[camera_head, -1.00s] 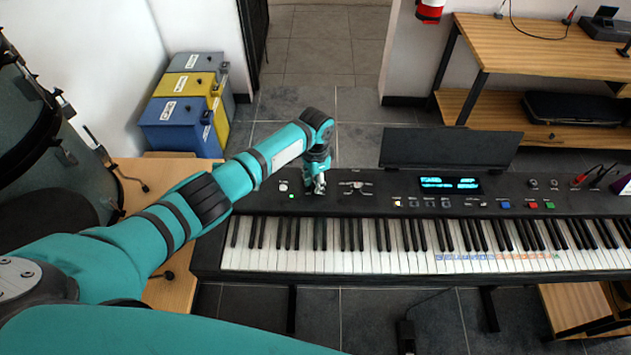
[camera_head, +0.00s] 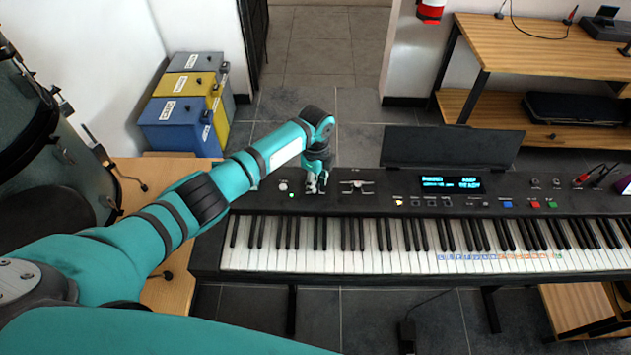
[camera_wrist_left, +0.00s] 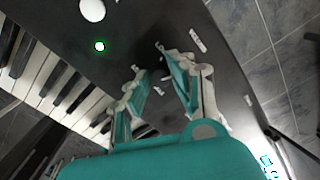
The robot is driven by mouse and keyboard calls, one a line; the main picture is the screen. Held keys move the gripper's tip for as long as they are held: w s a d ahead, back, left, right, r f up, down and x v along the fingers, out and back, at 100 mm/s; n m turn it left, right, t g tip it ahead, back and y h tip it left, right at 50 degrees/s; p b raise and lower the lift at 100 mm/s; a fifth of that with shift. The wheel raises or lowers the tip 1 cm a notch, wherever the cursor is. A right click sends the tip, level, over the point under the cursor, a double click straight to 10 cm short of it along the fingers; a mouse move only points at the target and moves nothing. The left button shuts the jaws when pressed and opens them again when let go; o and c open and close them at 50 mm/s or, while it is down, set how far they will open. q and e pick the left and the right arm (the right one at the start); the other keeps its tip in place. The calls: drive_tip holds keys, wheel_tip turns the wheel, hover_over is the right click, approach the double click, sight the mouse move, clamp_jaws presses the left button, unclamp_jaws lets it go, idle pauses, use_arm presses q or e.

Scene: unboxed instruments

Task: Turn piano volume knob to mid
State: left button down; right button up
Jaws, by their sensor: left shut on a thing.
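The black piano (camera_head: 222,228) stands before me, with a dark control panel above its keys. My left gripper (camera_head: 316,185) points down at the left part of this panel, between a round white knob (camera_head: 283,186) and a silver fitting (camera_head: 356,186). In the left wrist view, my left gripper (camera_wrist_left: 158,82) has a finger on each side of a small spot on the panel. It is shut on what appears to be the volume knob, largely hidden by the fingers; its pointer cannot be read. The white knob (camera_wrist_left: 92,10) and a green light (camera_wrist_left: 99,46) are apart from the fingers. My right gripper is not in view.
A lit display (camera_head: 452,184) and a dark music rest (camera_head: 450,147) are to the right of the gripper. A wooden shelf (camera_head: 540,52) stands at the back right.

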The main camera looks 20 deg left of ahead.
use_arm(q)
drive_tip(key=shift+w+r+m+b, duration=0.15)
drive_tip(key=shift+m+b, duration=0.15)
drive_tip(key=shift+m, duration=1.6)
drive_tip(key=c, duration=1.1)
unclamp_jaws()
drive_tip(key=shift+c, duration=0.2)
wheel_tip(320, 180, up, 12)
